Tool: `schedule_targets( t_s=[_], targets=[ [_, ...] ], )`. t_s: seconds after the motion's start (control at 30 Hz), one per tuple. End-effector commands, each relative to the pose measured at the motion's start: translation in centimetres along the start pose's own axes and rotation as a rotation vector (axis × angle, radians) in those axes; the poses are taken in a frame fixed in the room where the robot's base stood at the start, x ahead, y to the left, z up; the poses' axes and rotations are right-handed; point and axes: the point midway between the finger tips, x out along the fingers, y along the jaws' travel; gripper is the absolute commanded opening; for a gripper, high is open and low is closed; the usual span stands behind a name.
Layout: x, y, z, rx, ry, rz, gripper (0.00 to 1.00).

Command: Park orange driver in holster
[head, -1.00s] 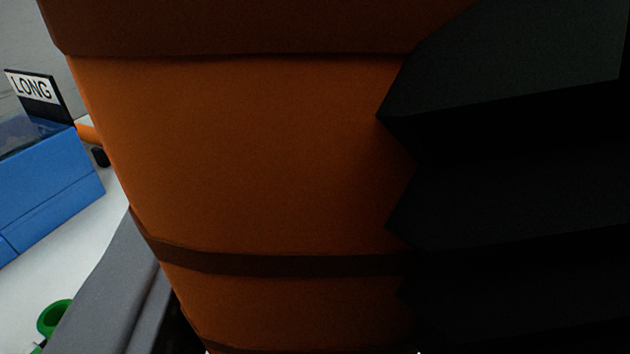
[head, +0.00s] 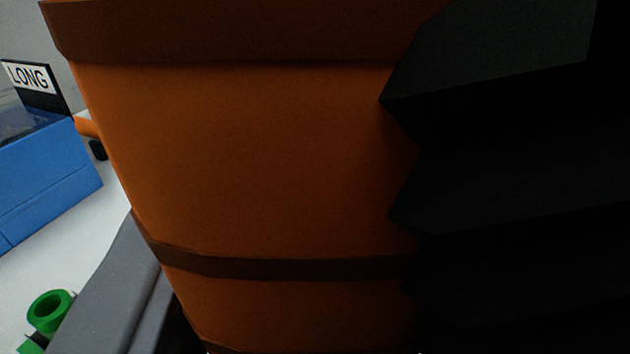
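The orange driver (head: 245,160) fills the middle of the head view, very close, with darker bands at its top and lower part. My gripper (head: 480,180) shows as a dark, toothed finger at the right, pressed against the driver's side. The other finger is hidden. The gripper appears shut on the driver, which keeps nearly the same place in the picture while the background shifts. The driver's tip is out of view. I cannot make out the holster with certainty.
A blue bin (head: 45,185) with a "LONG" label (head: 28,76) stands at the left. A small orange and black item (head: 88,128) lies beside it. A green ring-shaped part (head: 48,312) and a grey sloped edge (head: 108,290) are at lower left. White surface shows between them.

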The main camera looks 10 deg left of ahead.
Motion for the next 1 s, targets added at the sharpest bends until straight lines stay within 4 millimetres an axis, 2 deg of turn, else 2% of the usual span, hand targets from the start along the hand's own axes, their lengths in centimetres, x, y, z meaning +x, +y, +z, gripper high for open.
schedule_targets(
  t_s=[0.7,0.73,0.8,0.83,1.0],
  targets=[
    [-0.02,-0.02,0.13,0.0,0.0,0.0,0.0],
    [-0.02,-0.02,0.15,0.0,0.0,0.0,0.37],
    [-0.01,-0.01,0.11,0.0,0.0,0.0,0.56],
    [-0.01,-0.01,0.11,0.0,0.0,0.0,0.59],
    [-0.02,-0.02,0.13,0.0,0.0,0.0,0.59]
  ],
)
